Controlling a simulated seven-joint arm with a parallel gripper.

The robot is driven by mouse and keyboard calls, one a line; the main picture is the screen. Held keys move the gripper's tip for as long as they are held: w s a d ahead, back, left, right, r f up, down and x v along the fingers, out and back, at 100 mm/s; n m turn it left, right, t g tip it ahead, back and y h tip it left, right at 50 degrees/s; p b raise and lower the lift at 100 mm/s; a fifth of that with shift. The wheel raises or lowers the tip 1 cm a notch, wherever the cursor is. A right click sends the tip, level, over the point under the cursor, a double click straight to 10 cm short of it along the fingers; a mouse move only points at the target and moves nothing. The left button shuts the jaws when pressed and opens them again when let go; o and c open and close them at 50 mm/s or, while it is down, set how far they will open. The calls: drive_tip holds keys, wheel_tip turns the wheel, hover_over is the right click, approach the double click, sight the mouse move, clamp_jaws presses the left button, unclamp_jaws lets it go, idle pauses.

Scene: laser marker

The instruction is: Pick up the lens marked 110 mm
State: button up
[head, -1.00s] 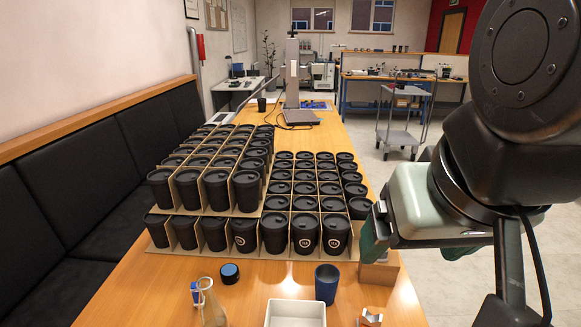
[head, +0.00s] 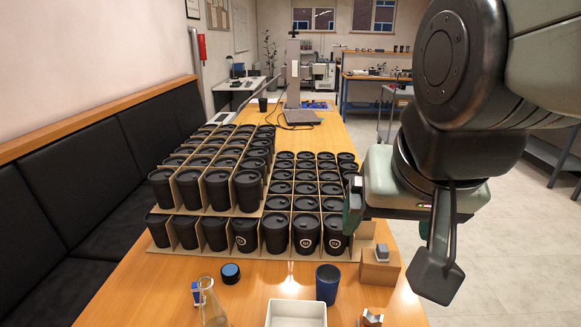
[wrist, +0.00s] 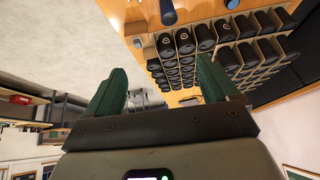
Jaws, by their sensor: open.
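A short black cylinder with a blue top face (head: 230,273) lies on the wooden table, left of the white tray. It looks like a lens, but no 110 mm marking can be read on it. My gripper (head: 352,205) hangs at the right, level with the front rows of black lidded cups and apart from the black cylinder. In the wrist view my gripper (wrist: 160,78) shows two green fingers spread wide with nothing between them. One finger is mostly hidden in the head view.
A dark blue cup (head: 327,284), a white tray (head: 296,314), a glass flask (head: 210,303) and a small metallic-orange block (head: 371,318) stand along the front. A wooden block (head: 379,267) with a grey piece (head: 382,252) on top stands below my gripper. Black cups (head: 305,234) fill the middle.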

drive_tip(key=w+a+f+m, duration=0.2)
drive_tip(key=w+a, duration=0.1)
drive_tip(key=w, duration=0.3)
drive_tip(key=w+a+f+m, duration=0.1)
drive_tip(key=w+a+f, duration=0.2)
drive_tip(key=w, duration=0.3)
drive_tip(key=m+t+y, duration=0.6)
drive_tip(key=m, duration=2.1)
hover_over(231, 272)
drive_tip(key=s+d, duration=0.2)
drive_tip(key=s, duration=0.1)
wheel_tip(231, 272, down, 30)
drive_tip(key=f, duration=0.6)
drive_tip(key=shift+s+a+f, duration=0.15)
drive_tip(key=shift+s, duration=0.05)
drive_tip(key=x, duration=0.5)
drive_tip(key=shift+f, duration=0.25)
